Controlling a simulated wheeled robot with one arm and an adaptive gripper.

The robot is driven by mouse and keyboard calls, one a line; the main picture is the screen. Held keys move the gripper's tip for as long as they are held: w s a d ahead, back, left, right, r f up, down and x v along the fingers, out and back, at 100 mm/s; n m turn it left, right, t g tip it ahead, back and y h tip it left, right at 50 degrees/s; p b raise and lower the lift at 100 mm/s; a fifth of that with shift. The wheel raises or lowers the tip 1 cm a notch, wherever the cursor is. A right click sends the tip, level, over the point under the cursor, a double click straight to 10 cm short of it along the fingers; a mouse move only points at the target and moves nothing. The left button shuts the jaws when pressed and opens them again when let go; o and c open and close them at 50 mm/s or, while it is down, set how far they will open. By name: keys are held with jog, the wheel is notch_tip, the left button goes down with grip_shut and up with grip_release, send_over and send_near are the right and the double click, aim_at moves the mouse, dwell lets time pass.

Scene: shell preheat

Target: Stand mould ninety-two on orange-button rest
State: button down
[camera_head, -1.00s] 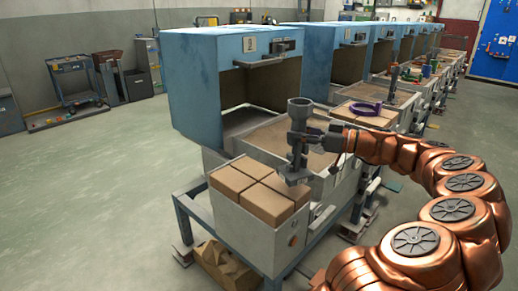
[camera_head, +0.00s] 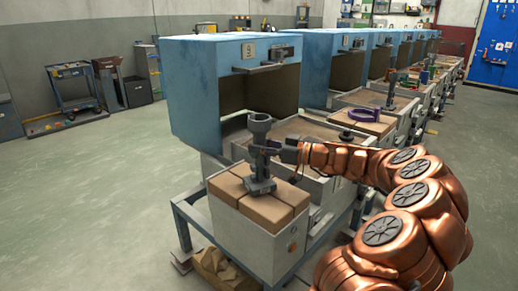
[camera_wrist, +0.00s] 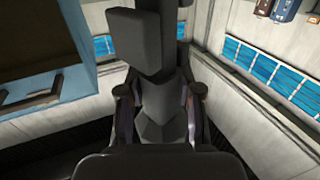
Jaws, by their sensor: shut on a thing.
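An orange button (camera_head: 292,247) is on the rest's front right face. In the wrist view, my gripper (camera_wrist: 160,100) has dark parts of the mould (camera_wrist: 135,40) between and beyond its fingers. No number is readable on the mould.
A blue open-fronted oven (camera_head: 210,105) stands behind the rest, with more blue ovens in a row behind it. A purple ring (camera_head: 368,114) lies on the neighbouring brick rest.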

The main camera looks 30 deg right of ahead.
jog(key=shift+f+b, duration=0.35)
jog(key=shift+f, duration=0.05)
jog(key=c, duration=0.8)
grip_release()
jog(key=shift+r, duration=0.1)
jog(key=shift+r+p, duration=0.15)
jog(key=shift+p, duration=0.2)
jog(key=v, duration=1.2)
jog(key=shift+s, duration=0.1)
jog(key=shift+a, duration=0.15)
